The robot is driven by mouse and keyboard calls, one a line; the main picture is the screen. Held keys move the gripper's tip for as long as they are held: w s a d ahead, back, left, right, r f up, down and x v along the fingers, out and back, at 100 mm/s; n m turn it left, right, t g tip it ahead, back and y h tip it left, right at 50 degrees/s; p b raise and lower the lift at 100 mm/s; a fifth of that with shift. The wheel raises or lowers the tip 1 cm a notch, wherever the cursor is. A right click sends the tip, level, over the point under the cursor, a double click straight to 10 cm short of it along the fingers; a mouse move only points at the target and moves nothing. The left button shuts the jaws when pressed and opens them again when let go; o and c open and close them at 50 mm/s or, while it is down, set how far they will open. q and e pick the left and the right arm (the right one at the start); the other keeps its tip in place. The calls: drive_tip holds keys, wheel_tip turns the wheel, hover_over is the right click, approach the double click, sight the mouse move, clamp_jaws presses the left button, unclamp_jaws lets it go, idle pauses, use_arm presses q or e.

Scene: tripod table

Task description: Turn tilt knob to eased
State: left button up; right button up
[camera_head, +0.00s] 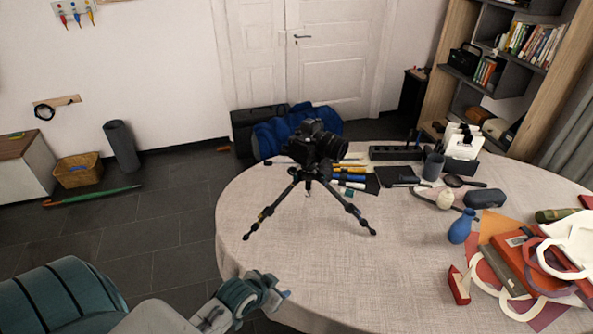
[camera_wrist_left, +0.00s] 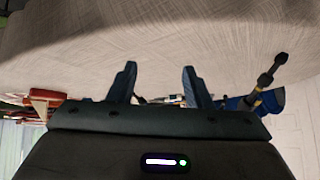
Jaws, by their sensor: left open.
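A black camera (camera_head: 318,141) sits on top of a small black tripod (camera_head: 311,174), which stands with spread legs on the round cloth-covered table (camera_head: 300,255). A thin dark handle sticks out to the left from the tripod head. The tilt knob is too small and dark to tell apart, and its setting cannot be read. My left gripper (camera_head: 276,290) is open and empty at the table's near edge, in front of the tripod and well apart from it. In the left wrist view, my left gripper's fingers (camera_wrist_left: 160,82) are spread, with a tripod leg (camera_wrist_left: 266,79) to their right. My right gripper is not in view.
Pens, a black organizer (camera_head: 395,153), a dark cup (camera_head: 432,167) and a glasses case (camera_head: 484,198) stand at the back right. The table between gripper and tripod is clear.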

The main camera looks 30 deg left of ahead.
use_arm(q)
drive_tip(key=w+a+r+t+h, duration=0.1)
drive_tip(key=w+a+r+t, duration=0.4)
drive_tip(key=w+r, duration=0.5)
drive_tip(key=t, duration=0.5)
approach(296, 167)
drive_tip(key=w+b, duration=0.3)
drive_tip(key=w, duration=0.2)
drive_tip(key=shift+w+d+f+b, duration=0.1)
drive_tip(key=shift+d+f+b, duration=0.15)
drive_tip(key=shift+b, duration=0.15)
drive_tip(key=w, duration=0.3)
drive_tip(key=shift+w+b, duration=0.4)
drive_tip(key=shift+w+d+r, duration=0.1)
drive_tip(key=shift+w, duration=0.6)
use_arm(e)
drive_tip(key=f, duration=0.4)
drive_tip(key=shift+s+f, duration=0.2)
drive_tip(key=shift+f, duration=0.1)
use_arm(q)
clamp_jaws()
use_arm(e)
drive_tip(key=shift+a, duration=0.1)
